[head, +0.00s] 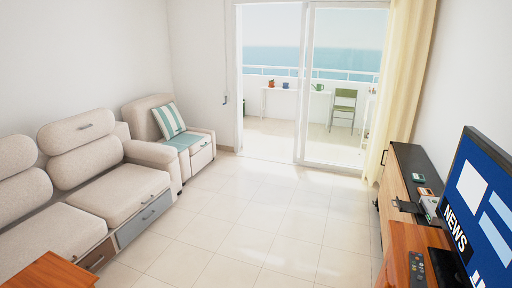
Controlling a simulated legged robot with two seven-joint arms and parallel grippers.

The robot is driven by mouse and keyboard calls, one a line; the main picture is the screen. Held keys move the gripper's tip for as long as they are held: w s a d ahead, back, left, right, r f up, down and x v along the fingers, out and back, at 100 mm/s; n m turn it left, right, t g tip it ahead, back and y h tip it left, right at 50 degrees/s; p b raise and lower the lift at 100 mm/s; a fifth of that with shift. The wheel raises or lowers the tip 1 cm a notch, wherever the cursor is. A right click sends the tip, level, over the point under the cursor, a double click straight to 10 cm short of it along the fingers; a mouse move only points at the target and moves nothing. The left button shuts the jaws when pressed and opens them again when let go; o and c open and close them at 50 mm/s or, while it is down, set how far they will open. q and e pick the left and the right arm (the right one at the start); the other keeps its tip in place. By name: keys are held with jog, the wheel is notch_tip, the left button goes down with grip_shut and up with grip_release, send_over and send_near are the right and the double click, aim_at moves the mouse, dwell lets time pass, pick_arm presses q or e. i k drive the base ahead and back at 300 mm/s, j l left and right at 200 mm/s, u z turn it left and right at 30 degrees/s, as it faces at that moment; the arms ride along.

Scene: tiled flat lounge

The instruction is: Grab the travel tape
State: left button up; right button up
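Several small box-shaped items lie on the dark-topped sideboard (407,158) at the right. One is a small flat item with an orange-brown face (425,191), and a smaller flat item (418,177) lies just behind it. A pale upright block (430,206) stands nearer, beside a flat black object (404,205) at the sideboard's edge. They are too small to read, so I cannot tell which, if any, is the travel tape. Neither of my grippers shows in the head view.
A television (478,205) showing "NEWS" and a dark remote (417,268) are on the orange-brown wooden unit (397,262). A sofa (105,205) and an armchair (160,118) line the left. A wooden table corner (50,272) is at the lower left. The tiled floor (245,215) between is clear.

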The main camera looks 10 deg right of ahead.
aim_at(416, 177)
jog(key=i+z, duration=0.15)
jog(key=i, duration=0.45)
jog(key=i+z, duration=0.2)
jog(key=i, duration=0.4)
jog(key=i+j+z, duration=0.15)
jog(key=i, duration=0.45)
jog(key=i+j+z, duration=0.2)
jog(key=i, duration=0.4)
jog(key=i+l+z, duration=0.1)
jog(key=i+z, duration=0.6)
jog(key=z, duration=0.2)
jog(key=i+z, duration=0.45)
jog(key=i+j+z, duration=0.2)
jog(key=z, duration=0.25)
